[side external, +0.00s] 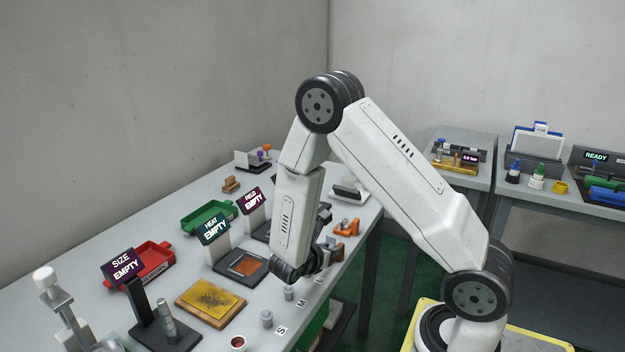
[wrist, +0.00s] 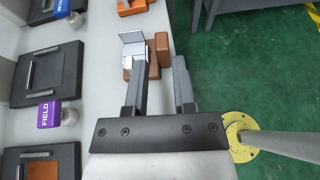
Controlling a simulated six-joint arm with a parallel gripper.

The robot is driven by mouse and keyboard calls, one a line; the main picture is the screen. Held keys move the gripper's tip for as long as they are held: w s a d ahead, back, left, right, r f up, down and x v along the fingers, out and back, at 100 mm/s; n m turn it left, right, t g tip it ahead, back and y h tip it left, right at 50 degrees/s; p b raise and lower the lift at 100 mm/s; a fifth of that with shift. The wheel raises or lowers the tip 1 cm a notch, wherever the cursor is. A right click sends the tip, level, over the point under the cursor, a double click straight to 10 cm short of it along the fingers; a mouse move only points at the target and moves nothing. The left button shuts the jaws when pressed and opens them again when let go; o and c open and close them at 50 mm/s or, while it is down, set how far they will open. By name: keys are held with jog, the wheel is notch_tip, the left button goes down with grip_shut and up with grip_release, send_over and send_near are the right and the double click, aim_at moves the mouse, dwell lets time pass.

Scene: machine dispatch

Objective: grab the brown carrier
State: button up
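The brown carrier (wrist: 163,48) lies on the grey table near its edge in the wrist view. It is a reddish-brown block with a silvery metal piece (wrist: 134,46) beside or on it, at its left. My gripper (wrist: 160,65) is open, its two grey fingers pointing toward the carrier. The carrier shows in the gap between and just beyond the fingertips; I cannot tell if they touch it. In the side external view my gripper (side external: 324,254) is low over the table's right edge and partly hides the things behind it.
An orange carrier (side external: 347,227) stands farther along the edge, also in the wrist view (wrist: 131,6). Dark station plates with signs such as FIELD (wrist: 48,114) line the left. Red (side external: 152,258) and green (side external: 208,214) trays lie farther left.

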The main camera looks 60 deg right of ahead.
aim_at(342, 243)
jog(key=shift+x, duration=0.95)
jog(key=shift+x, duration=2.6)
jog(key=shift+r, duration=0.1)
jog(key=shift+c, duration=0.2)
grip_shut()
